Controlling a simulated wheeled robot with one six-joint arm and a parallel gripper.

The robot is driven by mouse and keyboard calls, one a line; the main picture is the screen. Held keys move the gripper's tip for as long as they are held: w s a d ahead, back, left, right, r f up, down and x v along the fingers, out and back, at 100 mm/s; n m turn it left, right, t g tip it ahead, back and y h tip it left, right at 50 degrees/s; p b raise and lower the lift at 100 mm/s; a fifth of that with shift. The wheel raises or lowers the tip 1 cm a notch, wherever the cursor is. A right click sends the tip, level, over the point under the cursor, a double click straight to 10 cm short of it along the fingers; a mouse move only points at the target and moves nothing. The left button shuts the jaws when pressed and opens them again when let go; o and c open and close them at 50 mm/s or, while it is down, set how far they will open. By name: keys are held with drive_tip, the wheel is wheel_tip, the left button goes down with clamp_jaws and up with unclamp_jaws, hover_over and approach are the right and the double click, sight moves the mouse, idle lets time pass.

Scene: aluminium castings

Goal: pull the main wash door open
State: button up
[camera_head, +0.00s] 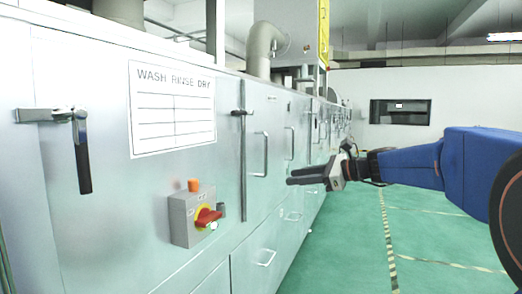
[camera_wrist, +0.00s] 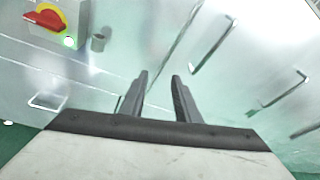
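The silver wash machine (camera_head: 225,250) runs along the left. Its large front panel bears a WASH RINSE DRY sign (camera_head: 172,108) and a black lever handle (camera_head: 82,150) at its left. Further along is a panel with a vertical bar handle (camera_head: 265,154), which seems to be the bar handle (camera_wrist: 213,48) in the wrist view. I cannot tell which panel is the main wash door; all look shut. My gripper (camera_head: 290,177) is open and empty, in front of the machine and apart from the handles. Its two spread fingers show in the wrist view (camera_wrist: 160,76).
A grey switch box (camera_head: 188,218) with a red rotary knob (camera_head: 207,216) sticks out of the machine front. A lower panel has a small handle (camera_head: 267,258). More handles follow further along. The green floor (camera_head: 345,250) to the right is clear.

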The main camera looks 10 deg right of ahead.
drive_tip(key=w+d+r+m+t+y, duration=0.2)
drive_tip(key=w+d+r+m+t, duration=0.15)
drive_tip(key=w+d+r, duration=0.35)
drive_tip(key=shift+m+g, duration=0.35)
drive_tip(key=shift+m, duration=0.1)
drive_tip(key=x, duration=0.6)
drive_tip(key=f+x, duration=0.1)
drive_tip(key=x, duration=1.2)
drive_tip(key=shift+w+d+f, duration=0.1)
drive_tip(key=shift+f, duration=0.15)
clamp_jaws()
